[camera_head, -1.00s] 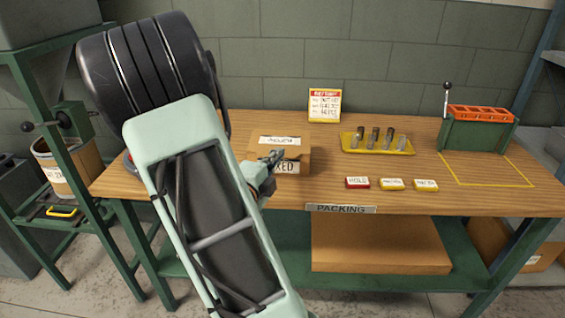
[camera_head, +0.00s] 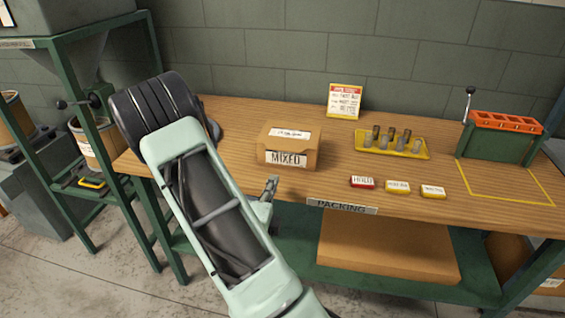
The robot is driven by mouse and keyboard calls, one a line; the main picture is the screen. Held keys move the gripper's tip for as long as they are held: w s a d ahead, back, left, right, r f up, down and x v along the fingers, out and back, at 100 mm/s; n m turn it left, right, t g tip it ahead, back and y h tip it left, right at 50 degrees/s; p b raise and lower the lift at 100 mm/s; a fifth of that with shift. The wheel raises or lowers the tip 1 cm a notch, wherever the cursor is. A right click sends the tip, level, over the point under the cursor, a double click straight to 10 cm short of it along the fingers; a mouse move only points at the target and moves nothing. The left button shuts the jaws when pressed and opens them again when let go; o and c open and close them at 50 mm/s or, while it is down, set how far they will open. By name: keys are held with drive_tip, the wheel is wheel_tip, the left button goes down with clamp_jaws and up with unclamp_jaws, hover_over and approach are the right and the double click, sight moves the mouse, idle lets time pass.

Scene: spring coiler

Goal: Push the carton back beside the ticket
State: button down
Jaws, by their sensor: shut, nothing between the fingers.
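The carton (camera_head: 306,147) is a brown box with a white label on top and a "MIXED" label on its front. It sits upright on the wooden packing bench, left of the ticket (camera_head: 345,101), with a gap of bench between them. The ticket is a small white card with a red heading and yellow edge, standing near the back wall. My gripper (camera_head: 272,187) is shut and empty at the bench's front edge, in front of the carton and slightly left, apart from it. Part of the gripper is hidden behind my arm.
A yellow tray (camera_head: 424,155) with several small metal cylinders lies right of the carton. Red HOLD (camera_head: 362,182) and two yellow blocks (camera_head: 397,187) lie near the front edge. A green fixture with an orange top (camera_head: 505,122) stands at right. Bare bench lies behind the carton.

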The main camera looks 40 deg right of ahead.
sight(284, 153)
drive_tip(key=b+x, duration=0.5)
drive_tip(key=x, duration=0.6)
drive_tip(key=shift+w+d, duration=0.1)
drive_tip(key=shift+d, duration=0.05)
idle(0.3)
drive_tip(key=b+x, duration=1.6)
drive_tip(key=x, duration=0.7)
drive_tip(key=shift+w+d+f, duration=0.1)
drive_tip(key=shift+w, duration=0.05)
drive_tip(key=shift+w+d, duration=0.4)
drive_tip(key=shift+d, duration=0.05)
